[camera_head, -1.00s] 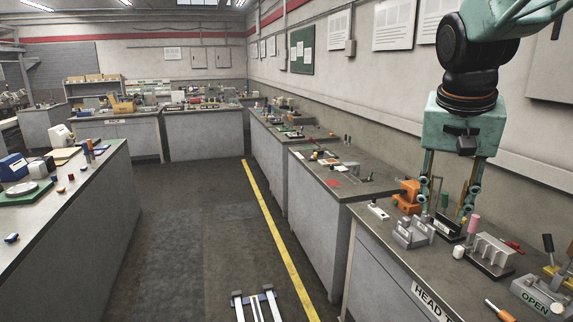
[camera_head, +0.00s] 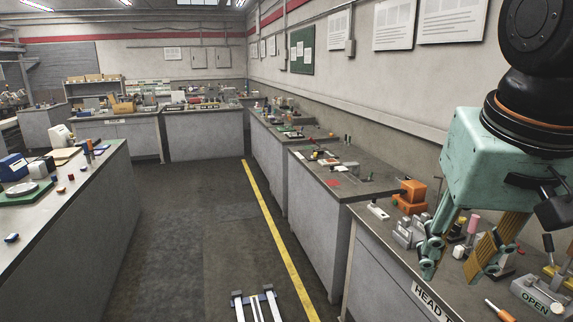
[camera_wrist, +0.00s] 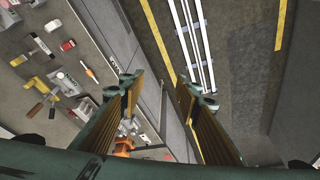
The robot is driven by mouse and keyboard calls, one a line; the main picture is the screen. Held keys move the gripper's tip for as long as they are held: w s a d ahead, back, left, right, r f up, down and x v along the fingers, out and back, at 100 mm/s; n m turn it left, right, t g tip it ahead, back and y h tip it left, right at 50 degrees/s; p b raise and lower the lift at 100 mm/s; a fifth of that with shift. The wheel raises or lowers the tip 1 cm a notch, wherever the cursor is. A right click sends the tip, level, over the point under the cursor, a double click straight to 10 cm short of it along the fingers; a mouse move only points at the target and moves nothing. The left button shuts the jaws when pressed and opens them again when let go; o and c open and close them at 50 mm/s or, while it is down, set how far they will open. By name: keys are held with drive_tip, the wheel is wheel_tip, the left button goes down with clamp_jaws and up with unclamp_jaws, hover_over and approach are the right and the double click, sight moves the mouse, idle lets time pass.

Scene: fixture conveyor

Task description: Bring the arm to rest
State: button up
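My gripper (camera_head: 452,272) hangs at the right of the head view, in front of the right-hand bench (camera_head: 362,232), with its fingers pointing down. In the wrist view my gripper (camera_wrist: 161,88) shows two fingers spread apart. Only the bench edge and floor show between them, so it is open and empty. In the head view its fingers cover part of the grey fixtures on the bench; I cannot tell its exact height above the top.
An orange block device (camera_head: 411,195), a pink-topped peg (camera_head: 473,224), a white cylinder (camera_head: 458,252), an orange-handled tool (camera_head: 498,310) and an "OPEN" fixture (camera_head: 535,296) stand on this bench.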

drive_tip(key=s+a+f+n, duration=0.1)
drive_tip(key=s+a, duration=0.1)
drive_tip(key=s, duration=0.3)
drive_tip(key=s+a+f+n, duration=0.1)
drive_tip(key=s+f, duration=0.1)
drive_tip(key=s, duration=0.3)
drive_tip(key=shift+s+a+y, duration=0.35)
drive_tip(key=shift+y, duration=0.05)
drive_tip(key=shift+d, duration=0.1)
